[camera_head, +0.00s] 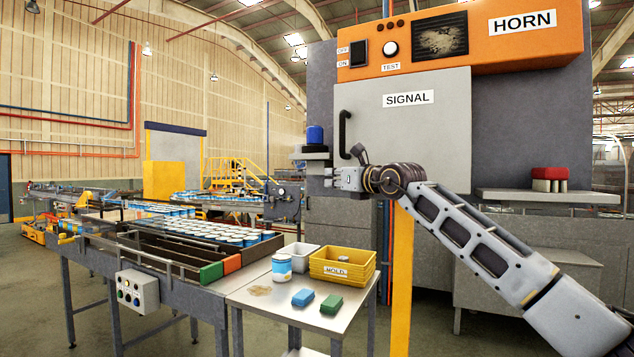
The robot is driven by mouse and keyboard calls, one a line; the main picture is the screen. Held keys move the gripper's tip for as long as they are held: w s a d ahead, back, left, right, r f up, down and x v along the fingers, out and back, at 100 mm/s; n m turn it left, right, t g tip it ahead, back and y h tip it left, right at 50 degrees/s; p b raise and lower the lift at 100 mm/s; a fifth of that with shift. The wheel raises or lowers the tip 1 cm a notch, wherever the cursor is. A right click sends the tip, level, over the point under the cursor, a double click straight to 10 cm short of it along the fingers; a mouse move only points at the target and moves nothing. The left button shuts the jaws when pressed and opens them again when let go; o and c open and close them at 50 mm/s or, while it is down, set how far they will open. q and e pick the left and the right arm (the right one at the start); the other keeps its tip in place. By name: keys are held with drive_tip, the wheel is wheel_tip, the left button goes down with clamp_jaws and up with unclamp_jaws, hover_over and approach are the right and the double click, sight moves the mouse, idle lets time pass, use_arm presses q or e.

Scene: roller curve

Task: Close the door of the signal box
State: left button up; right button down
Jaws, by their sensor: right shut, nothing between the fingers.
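The signal box door (420,135) is a light grey panel marked SIGNAL, under the orange HORN housing. A black vertical handle (343,134) is on its left side. The panel looks nearly in line with the housing front; I cannot tell whether a gap is left. My right gripper (332,178) is shut and empty, pointing left, in front of the door's lower left and below the handle. I cannot tell whether it touches the panel. My right wrist and forearm hide part of the door's lower edge. My left gripper is not in view.
The orange HORN housing (485,40) carries a switch and a TEST button. A blue cylinder (315,135) stands on a ledge left of the door. A yellow post (401,270) rises below. A side table (255,299) holds bins, a can and two blocks; a conveyor with cans runs left.

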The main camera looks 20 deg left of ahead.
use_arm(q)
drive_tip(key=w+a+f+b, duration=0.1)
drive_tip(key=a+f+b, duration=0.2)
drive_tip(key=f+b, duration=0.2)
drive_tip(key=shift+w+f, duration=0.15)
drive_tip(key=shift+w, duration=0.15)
use_arm(e)
drive_tip(key=s+a, duration=0.1)
drive_tip(key=s, duration=0.7)
drive_tip(key=shift+s+a, duration=0.15)
drive_tip(key=shift+s, duration=0.25)
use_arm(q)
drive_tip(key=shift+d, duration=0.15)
use_arm(e)
drive_tip(key=shift+f, duration=0.15)
